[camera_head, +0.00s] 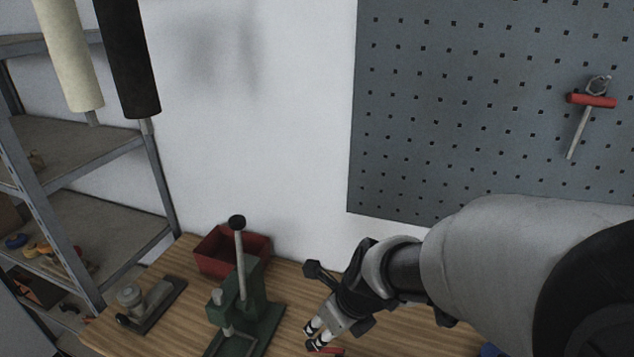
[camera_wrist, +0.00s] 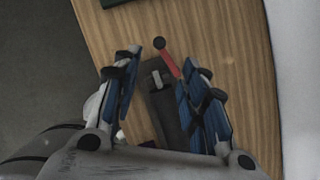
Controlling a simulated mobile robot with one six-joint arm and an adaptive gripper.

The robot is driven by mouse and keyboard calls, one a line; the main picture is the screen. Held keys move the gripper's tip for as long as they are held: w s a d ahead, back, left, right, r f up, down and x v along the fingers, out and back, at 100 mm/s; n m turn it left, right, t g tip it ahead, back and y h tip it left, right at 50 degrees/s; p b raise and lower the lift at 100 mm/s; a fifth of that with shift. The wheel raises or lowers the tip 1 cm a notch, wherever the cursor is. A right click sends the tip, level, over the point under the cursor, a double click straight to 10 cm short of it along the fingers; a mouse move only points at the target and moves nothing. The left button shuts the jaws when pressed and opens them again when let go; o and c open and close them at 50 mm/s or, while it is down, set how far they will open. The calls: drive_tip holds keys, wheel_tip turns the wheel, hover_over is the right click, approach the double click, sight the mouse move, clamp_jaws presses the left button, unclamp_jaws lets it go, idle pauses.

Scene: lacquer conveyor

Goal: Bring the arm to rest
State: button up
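My arm reaches in from the right in the head view, and my gripper (camera_head: 317,338) points down over the wooden workbench (camera_head: 185,325). In the wrist view my gripper (camera_wrist: 165,72) has its two blue-padded fingers spread apart, with nothing held between them. A dark grey tool (camera_wrist: 160,105) with a red lever (camera_wrist: 169,62) ending in a dark knob lies on the bench below, seen between the fingers. In the head view a red piece (camera_head: 326,351) shows close to the fingertips. Whether anything touches the fingers I cannot tell.
A green press (camera_head: 262,310) with an upright lever stands left of my gripper, before a red bin (camera_head: 218,263). A small grey device (camera_head: 150,302) sits farther left. A metal shelf (camera_head: 75,150) stands at left. A pegboard (camera_head: 450,110) hangs on the wall behind.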

drive_tip(key=s+d+r+n+h, duration=0.1)
drive_tip(key=s+d+r+n, duration=0.2)
drive_tip(key=n, duration=0.6)
drive_tip(key=s+d+r+n+h+b, duration=0.1)
drive_tip(key=s+d+r+n, duration=0.2)
drive_tip(key=s+n, duration=0.5)
drive_tip(key=s+d+r+n+t+b, duration=0.1)
drive_tip(key=s+d+r+n, duration=0.2)
drive_tip(key=n, duration=0.8)
drive_tip(key=s+d, duration=0.2)
drive_tip(key=shift+s+r+h, duration=0.2)
drive_tip(key=shift+s+h, duration=0.2)
drive_tip(key=shift+c, duration=0.2)
drive_tip(key=shift+c, duration=0.6)
